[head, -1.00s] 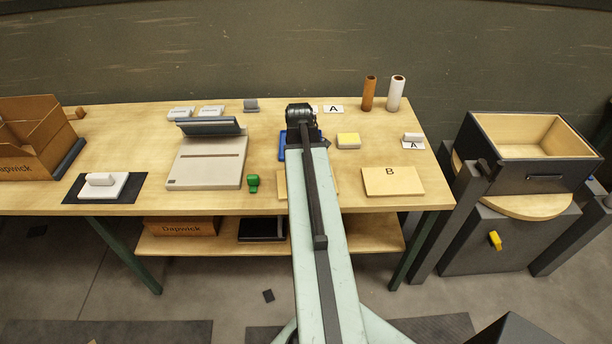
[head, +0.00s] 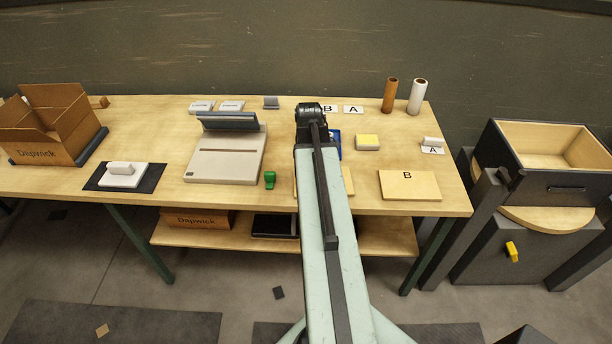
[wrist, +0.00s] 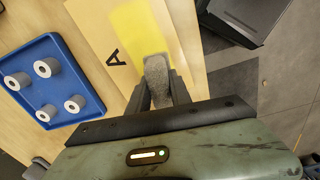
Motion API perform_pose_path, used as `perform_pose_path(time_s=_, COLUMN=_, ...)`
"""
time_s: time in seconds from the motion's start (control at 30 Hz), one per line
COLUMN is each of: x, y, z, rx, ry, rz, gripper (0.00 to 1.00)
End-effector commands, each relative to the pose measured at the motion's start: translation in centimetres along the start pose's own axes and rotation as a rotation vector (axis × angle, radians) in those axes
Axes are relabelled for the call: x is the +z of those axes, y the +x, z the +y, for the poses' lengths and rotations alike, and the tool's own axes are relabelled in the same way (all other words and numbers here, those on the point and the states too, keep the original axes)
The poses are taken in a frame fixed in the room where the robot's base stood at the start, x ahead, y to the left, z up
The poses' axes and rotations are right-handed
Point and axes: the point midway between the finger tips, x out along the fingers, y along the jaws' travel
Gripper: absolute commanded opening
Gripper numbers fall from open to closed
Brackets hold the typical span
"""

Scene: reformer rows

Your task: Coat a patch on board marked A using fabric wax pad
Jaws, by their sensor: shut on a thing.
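In the wrist view my gripper (wrist: 158,88) is shut on a grey fabric pad (wrist: 156,68). The pad's far end lies over the near end of a bright yellow patch (wrist: 142,26) on the pale board marked A (wrist: 96,32). I cannot tell whether the pad presses on the board. The letter A is left of the patch. In the head view my arm covers most of this board, with only an edge showing (head: 348,182), and hides the gripper and pad.
A blue tray (wrist: 32,62) with several white rolls lies beside board A. A grey machine (head: 222,160) and a small green object (head: 270,179) stand left of my arm.

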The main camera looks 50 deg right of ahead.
Motion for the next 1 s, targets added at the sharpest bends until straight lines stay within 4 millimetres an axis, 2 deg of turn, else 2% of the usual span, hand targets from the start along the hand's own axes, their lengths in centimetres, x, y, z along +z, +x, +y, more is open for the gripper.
perform_pose_path(time_s=0.23, x=2.6, y=0.1, z=0.5, rx=0.0, ry=0.003, rz=-0.001, gripper=0.0)
perform_pose_path(time_s=0.53, x=3.5, y=0.1, z=0.7, rx=0.0, ry=0.002, rz=-0.002, gripper=0.0)
perform_pose_path(time_s=0.83, x=6.3, y=-0.1, z=1.2, rx=0.0, ry=0.003, rz=-0.002, gripper=0.0)
perform_pose_path(time_s=1.0, x=7.0, y=-0.1, z=1.3, rx=0.0, ry=0.001, rz=-0.001, gripper=0.0)
